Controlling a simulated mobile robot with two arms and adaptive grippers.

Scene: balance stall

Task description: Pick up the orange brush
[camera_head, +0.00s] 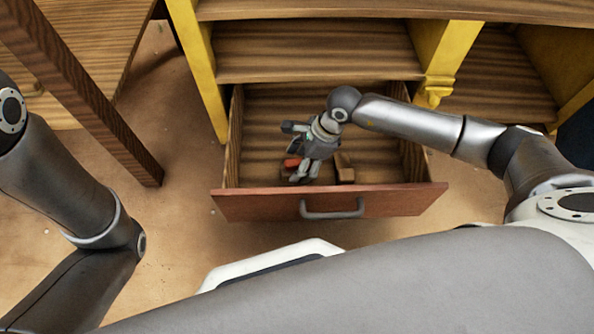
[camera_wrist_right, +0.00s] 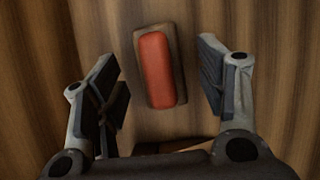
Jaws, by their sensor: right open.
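The brush shows in the right wrist view as an orange-red block (camera_wrist_right: 158,70) on a brown backing, lying on the wooden drawer floor. In the head view its orange-red part (camera_head: 292,163) shows beside my right gripper, partly hidden by it. My right gripper (camera_head: 303,178) reaches down into the open drawer. In the right wrist view my right gripper (camera_wrist_right: 162,88) is open, with one finger on each side of the brush and gaps between. I cannot tell its height above the brush. My left arm is at the left edge of the head view; its gripper is out of view.
The pulled-out drawer (camera_head: 240,205) has a red-brown front with a grey handle (camera_head: 332,209). A small brown wooden object (camera_head: 344,168) lies in the drawer right of my gripper. Yellow posts (camera_head: 199,65) and shelves stand behind. The drawer's right part is clear.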

